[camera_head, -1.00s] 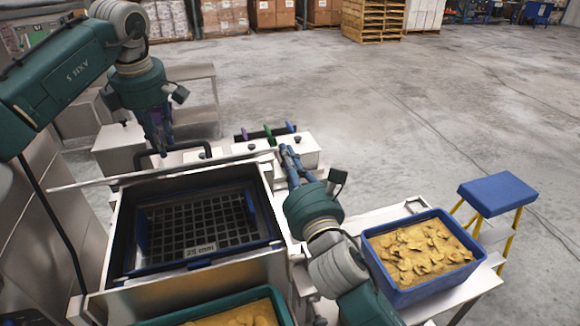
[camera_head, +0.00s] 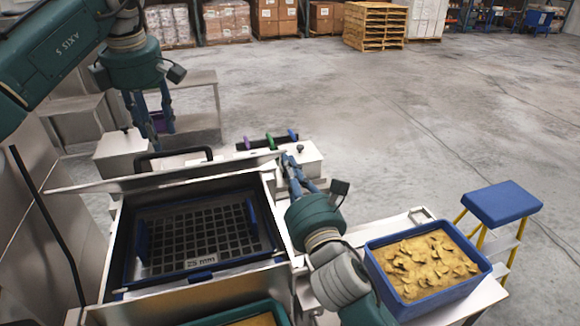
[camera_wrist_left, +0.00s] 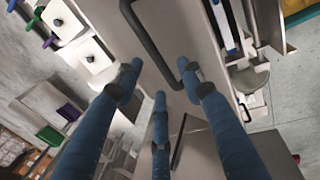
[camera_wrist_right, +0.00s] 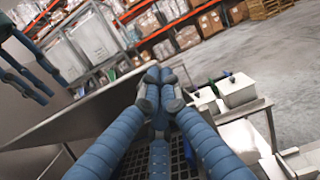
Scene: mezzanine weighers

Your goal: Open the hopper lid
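The hopper (camera_head: 112,245) is an open steel box with a dark grid (camera_head: 200,230) inside. Its steel lid (camera_head: 90,184) stands raised along the far rim, seen nearly edge-on in the head view. The lid's black bar handle (camera_head: 208,152) is on the far side; the lid face (camera_wrist_left: 170,25) and handle also show in the left wrist view. My left gripper (camera_head: 153,130) is open and empty, beyond the lid and apart from the handle. My right gripper (camera_head: 288,160) has its fingertips together by the lid's right end; contact is unclear. The lid's inner face (camera_wrist_right: 90,115) is beside it.
A blue crate of yellow chips (camera_head: 385,285) stands on a steel table at right, with a blue-topped step stool (camera_head: 500,203) beyond. A green bin (camera_head: 268,308) is at the hopper's front. White lidded boxes (camera_head: 298,160) stand behind. The floor beyond is open.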

